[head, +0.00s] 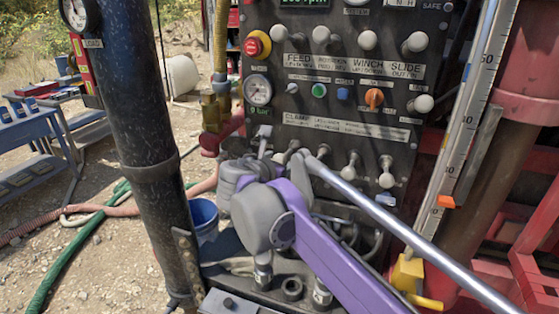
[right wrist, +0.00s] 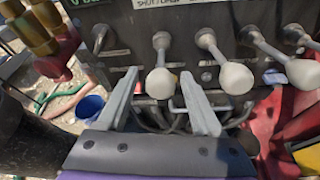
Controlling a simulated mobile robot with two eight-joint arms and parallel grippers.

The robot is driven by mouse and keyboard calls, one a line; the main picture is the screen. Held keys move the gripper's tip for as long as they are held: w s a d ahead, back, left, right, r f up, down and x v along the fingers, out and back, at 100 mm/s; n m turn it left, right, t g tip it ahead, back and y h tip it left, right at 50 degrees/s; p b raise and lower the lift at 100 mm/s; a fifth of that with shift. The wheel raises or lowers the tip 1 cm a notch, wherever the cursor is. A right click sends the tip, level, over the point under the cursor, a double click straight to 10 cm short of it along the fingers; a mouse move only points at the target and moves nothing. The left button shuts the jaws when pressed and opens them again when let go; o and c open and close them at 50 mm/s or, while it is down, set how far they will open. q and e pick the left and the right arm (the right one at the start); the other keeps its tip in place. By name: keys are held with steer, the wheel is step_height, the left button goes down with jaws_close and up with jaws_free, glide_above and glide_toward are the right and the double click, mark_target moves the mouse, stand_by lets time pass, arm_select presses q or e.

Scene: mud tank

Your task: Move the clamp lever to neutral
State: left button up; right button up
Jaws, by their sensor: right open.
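The black control panel has a lower label strip (head: 340,127) with "CLAMP" readable at its left end. Several levers stick out below it. In the right wrist view, a lever with a rounded white knob (right wrist: 161,83) stands between the fingers of my right gripper (right wrist: 158,76). It looks like the clamp lever. The fingers are apart, one on each side of the knob, and I see no clear contact. In the head view my right gripper (head: 280,147) is at the panel's lower left, and its body hides most of that lever. My left gripper is not in view.
Two more white-knobbed levers (right wrist: 234,78) (right wrist: 305,74) stand to the right of my right gripper. A red emergency button (head: 257,45) and a gauge (head: 257,90) sit on the panel's left. A thick black post (head: 135,130) stands left, and a silver rod (head: 400,230) crosses the lower right.

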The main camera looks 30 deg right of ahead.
steer(key=v, duration=1)
steer(key=shift+s, duration=0.25)
steer(key=shift+a, duration=0.15)
steer(key=s+a+f+m+g+y, duration=0.1)
steer(key=s+a+f+m+y, duration=0.1)
steer(key=s+f+m, duration=0.4)
steer(key=s+a+f+m+g+y, duration=0.1)
steer(key=s+f+m+y, duration=0.4)
steer(key=f+m, duration=0.5)
steer(key=s+a+f+m+g+y, duration=0.2)
steer(key=s+f+m, duration=0.6)
steer(key=f, duration=1.1)
steer(key=shift+s+a+y, duration=0.3)
steer(key=shift+s+y, duration=0.4)
steer(key=shift+s, duration=0.05)
steer(key=shift+c, duration=0.3)
